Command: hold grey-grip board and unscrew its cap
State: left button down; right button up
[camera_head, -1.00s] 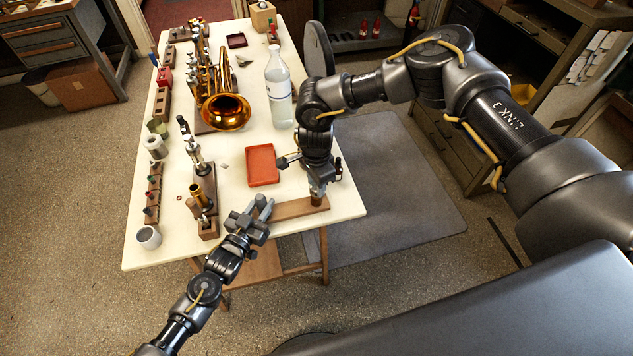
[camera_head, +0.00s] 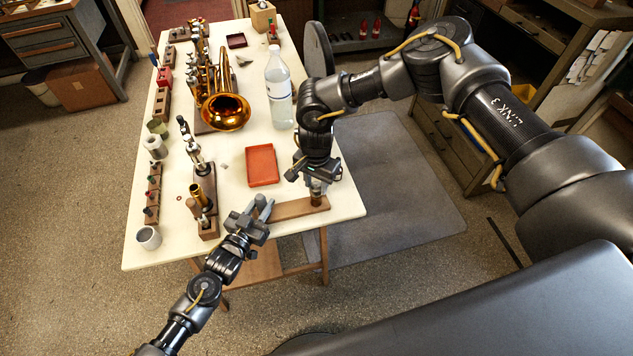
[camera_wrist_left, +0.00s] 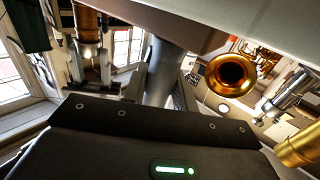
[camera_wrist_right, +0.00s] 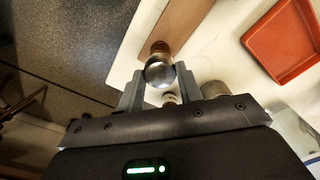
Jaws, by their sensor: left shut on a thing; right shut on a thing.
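The brown wooden board (camera_head: 300,208) extends from the table's front edge. My left gripper (camera_head: 262,207) is shut on its grey grip at the left end; the grip also shows as a grey cylinder in the left wrist view (camera_wrist_left: 163,72). At the board's right end stands a copper-brown fitting, seen in the left wrist view (camera_wrist_left: 88,25), with a shiny rounded silver cap (camera_wrist_right: 160,70) in the right wrist view. My right gripper (camera_wrist_right: 158,88) points down and is shut on the cap. Whether the cap has loosened cannot be told.
A red tray (camera_head: 262,165) lies just behind the board. A clear bottle (camera_head: 279,90) and a brass horn (camera_head: 226,110) stand further back. Small stands, including one with a brass tube (camera_head: 200,195), and a grey cup (camera_head: 149,238) are at left.

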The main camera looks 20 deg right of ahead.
aim_at(316, 186)
jog(key=o, duration=1.2)
jog(key=shift+n, duration=0.3)
jog(key=shift+c, duration=0.2)
jog(key=shift+r, duration=4.05)
pick_arm(q)
jog(key=c, duration=1)
grip_release()
jog(key=shift+c, duration=0.2)
